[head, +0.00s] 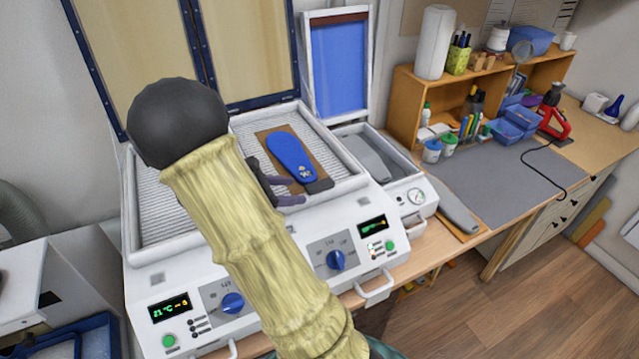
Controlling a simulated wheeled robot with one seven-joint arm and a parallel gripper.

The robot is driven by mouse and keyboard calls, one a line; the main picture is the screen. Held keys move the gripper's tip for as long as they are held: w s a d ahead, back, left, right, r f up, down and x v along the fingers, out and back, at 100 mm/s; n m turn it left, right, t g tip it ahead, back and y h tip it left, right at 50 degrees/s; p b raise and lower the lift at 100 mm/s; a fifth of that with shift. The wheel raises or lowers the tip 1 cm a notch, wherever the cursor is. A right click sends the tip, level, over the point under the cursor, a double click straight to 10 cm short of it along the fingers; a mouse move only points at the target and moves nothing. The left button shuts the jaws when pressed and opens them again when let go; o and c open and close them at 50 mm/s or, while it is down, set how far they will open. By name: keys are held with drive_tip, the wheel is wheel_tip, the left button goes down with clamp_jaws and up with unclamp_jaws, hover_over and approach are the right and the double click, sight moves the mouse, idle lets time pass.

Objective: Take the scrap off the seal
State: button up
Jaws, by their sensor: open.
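My gripper (292,187) is partly hidden behind my sleeved arm. Its dark fingers stand apart over the front of the left heating bed, close to the heel end of a blue insole (287,150). The insole lies on a brown board (266,134), with a small pale mark near its lower end. I see nothing between the fingers. The right bed (398,165) has a raised pale rim, which may be the seal, and a grey foot-shaped form (362,157) inside it. I cannot pick out a scrap on the rim.
Both lids stand open: a tan one (245,45) and a blue one (340,65). A grey form (450,205) lies on a board right of the machine. A grey mat (510,170) is mostly clear. A wooden shelf (403,100) with bottles and cups stands behind.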

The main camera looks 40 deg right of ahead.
sight(310, 188)
drive_tip(key=x, duration=0.2)
drive_tip(key=p+x, duration=0.1)
drive_tip(key=x, duration=0.1)
drive_tip(key=shift+w+d+r, duration=0.1)
drive_tip(key=shift+w+r, duration=0.05)
drive_tip(key=shift+r, duration=0.1)
drive_tip(key=c, duration=1.1)
